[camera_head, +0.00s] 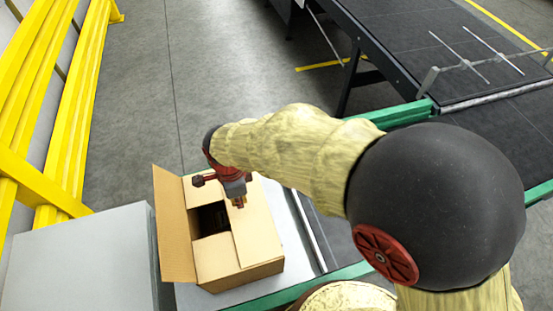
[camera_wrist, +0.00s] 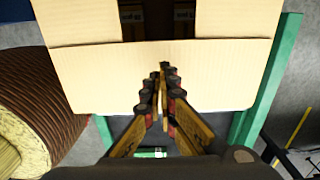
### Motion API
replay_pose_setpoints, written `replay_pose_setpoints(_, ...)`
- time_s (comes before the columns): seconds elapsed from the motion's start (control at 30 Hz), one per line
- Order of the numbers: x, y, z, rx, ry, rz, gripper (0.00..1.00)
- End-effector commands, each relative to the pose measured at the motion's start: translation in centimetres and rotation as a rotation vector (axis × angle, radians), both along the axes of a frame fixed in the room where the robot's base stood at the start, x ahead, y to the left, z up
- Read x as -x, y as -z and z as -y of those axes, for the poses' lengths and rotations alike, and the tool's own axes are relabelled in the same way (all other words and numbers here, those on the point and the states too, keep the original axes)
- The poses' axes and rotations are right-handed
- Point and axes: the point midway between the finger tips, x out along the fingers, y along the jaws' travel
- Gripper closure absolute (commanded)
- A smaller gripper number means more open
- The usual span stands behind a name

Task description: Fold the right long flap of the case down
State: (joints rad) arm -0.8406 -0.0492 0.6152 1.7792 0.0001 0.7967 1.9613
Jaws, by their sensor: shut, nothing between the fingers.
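The open cardboard case (camera_head: 231,277) stands on a pale surface. Its right long flap (camera_head: 257,226) lies inward, about level, over the right part of the top; in the wrist view the flap (camera_wrist: 100,80) spans the middle. The left long flap (camera_head: 173,222) stands up, leaning outward. The near short flap (camera_head: 215,257) is folded in, and both short flaps run under the right long flap's edge. A dark gap shows the inside. My gripper (camera_head: 239,204) is shut and empty over the right long flap; its fingertips (camera_wrist: 160,70) also show there. I cannot tell whether they touch it.
A grey block (camera_head: 80,262) stands close left of the case. Yellow rails (camera_head: 75,110) run along the left. Green bars (camera_wrist: 268,85) border the case's support. A dark conveyor (camera_head: 430,50) is at the upper right. Grey floor beyond the case is clear.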

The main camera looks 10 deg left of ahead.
Motion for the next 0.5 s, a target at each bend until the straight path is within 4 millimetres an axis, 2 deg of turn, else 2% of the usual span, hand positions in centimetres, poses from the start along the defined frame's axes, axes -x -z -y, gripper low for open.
replay_pose_setpoints(0.03, 0.0, -1.0, 0.0, -0.001, 0.000, 0.000, 1.00)
replay_pose_setpoints(0.5, 0.0, -6.0, 0.0, 0.000, 0.000, 0.001, 1.00)
